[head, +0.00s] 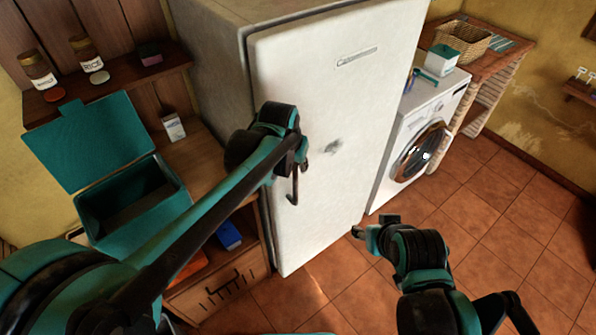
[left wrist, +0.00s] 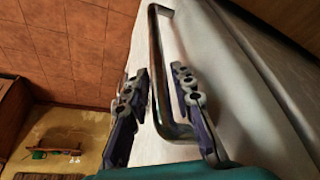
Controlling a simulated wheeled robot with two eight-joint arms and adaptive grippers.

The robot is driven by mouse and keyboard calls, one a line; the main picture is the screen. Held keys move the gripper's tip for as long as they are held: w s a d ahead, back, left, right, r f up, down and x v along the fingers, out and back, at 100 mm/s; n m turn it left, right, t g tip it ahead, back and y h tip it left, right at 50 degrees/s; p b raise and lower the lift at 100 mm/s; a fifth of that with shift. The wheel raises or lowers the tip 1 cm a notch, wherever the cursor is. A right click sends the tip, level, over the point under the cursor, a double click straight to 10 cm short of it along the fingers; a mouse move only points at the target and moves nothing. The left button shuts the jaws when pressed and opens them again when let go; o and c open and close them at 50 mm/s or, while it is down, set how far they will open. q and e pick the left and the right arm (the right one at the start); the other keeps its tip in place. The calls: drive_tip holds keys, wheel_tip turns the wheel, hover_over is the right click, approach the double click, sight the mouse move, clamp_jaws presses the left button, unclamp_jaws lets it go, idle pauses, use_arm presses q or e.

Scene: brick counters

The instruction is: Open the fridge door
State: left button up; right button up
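The white fridge (head: 210,45) stands in the middle of the head view, and its door (head: 330,110) looks shut. A metal bar handle (head: 293,190) runs along the door's left side. My left gripper (head: 298,165) is at this handle, partly hidden by its own wrist. In the left wrist view the two fingers of the left gripper (left wrist: 158,78) stand apart, one on each side of the handle (left wrist: 157,50), with gaps visible. My right gripper (head: 362,232) is low in front of the door's right side, apart from it; its finger opening is unclear.
A counter (head: 195,160) with an open teal box (head: 140,205) stands left of the fridge. A shelf (head: 120,85) with jars is above it. A washing machine (head: 425,115) stands on the right. The tiled floor (head: 490,235) is clear at the right.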

use_arm(q)
drive_tip(key=shift+b+x, duration=0.3)
drive_tip(key=shift+x, duration=1.15)
clamp_jaws()
